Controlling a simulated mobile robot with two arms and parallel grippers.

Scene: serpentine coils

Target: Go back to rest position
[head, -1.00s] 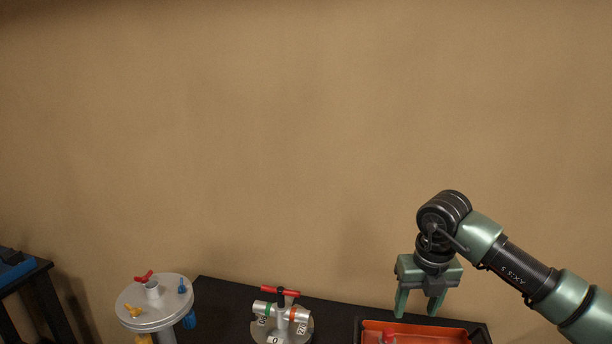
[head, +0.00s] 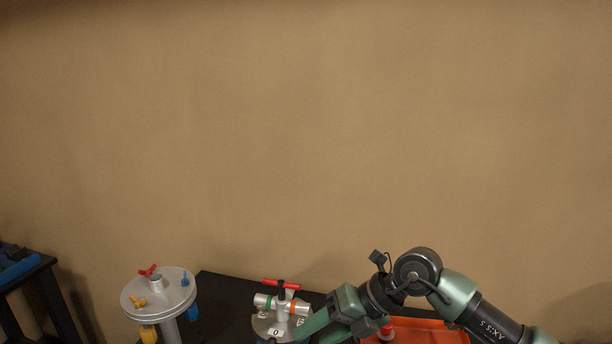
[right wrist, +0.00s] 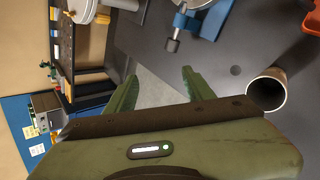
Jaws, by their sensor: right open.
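My right gripper (head: 322,328) is at the lower right of the head view, in front of the orange tray's left part and close to the valve stand in the picture. In the right wrist view its two green fingers (right wrist: 160,88) are apart with nothing between them. The fingers point over the dark table edge and the grey floor. My left gripper is not in view.
A valve stand (head: 281,303) with a red handle sits on the black table (head: 225,290). A round grey stand (head: 160,291) with coloured knobs is at left. An orange tray (head: 440,331) is at right. A hollow cylinder (right wrist: 266,92) stands near the fingers. A blue-topped bench (head: 20,268) is far left.

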